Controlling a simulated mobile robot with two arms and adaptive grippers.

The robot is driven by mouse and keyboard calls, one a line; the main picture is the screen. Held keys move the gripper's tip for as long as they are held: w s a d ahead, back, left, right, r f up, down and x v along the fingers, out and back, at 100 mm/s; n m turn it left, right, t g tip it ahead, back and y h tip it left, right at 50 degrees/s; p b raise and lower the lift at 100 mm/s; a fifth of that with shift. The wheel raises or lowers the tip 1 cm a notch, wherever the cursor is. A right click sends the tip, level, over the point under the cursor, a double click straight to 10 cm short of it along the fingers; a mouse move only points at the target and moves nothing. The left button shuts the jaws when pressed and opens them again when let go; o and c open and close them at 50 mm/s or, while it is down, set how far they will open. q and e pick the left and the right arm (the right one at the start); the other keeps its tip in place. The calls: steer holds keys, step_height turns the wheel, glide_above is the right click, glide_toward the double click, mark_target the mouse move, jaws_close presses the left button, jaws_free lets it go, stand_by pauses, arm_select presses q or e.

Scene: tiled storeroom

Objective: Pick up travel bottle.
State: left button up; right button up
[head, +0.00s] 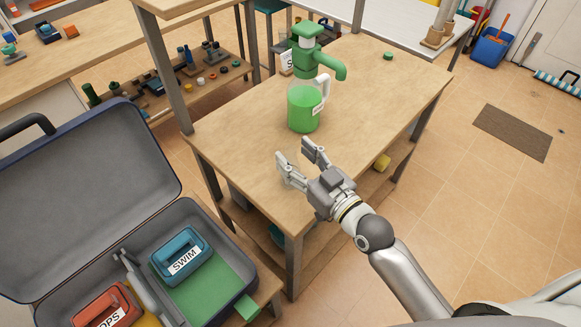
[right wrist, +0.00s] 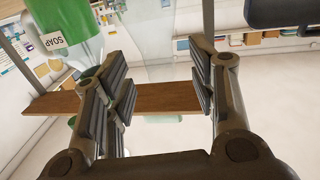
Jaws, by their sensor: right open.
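My right gripper (head: 297,150) is open above the near part of the wooden table, in front of the green soap dispenser (head: 303,108). A faint, clear shape, perhaps the travel bottle (head: 291,174), shows by its fingers; its outline is hard to make out. In the right wrist view the open fingers (right wrist: 160,92) stand on both sides of a pale see-through area, and I cannot tell whether they touch anything. The dispenser, labelled SOAP (right wrist: 53,40), is at the upper left there. My left gripper is not in view.
The dispenser has a green pump head and spout (head: 318,62). A small green cap (head: 388,55) lies at the table's (head: 235,125) far right. An open suitcase (head: 90,150) at lower left holds a blue SWIM box (head: 180,252) and a red box (head: 105,302).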

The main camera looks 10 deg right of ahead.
steer(key=shift+x, duration=0.8)
steer(key=shift+w+a, duration=0.2)
steer(key=shift+w, duration=0.25)
steer(key=shift+c, duration=0.5)
steer(key=c, duration=1)
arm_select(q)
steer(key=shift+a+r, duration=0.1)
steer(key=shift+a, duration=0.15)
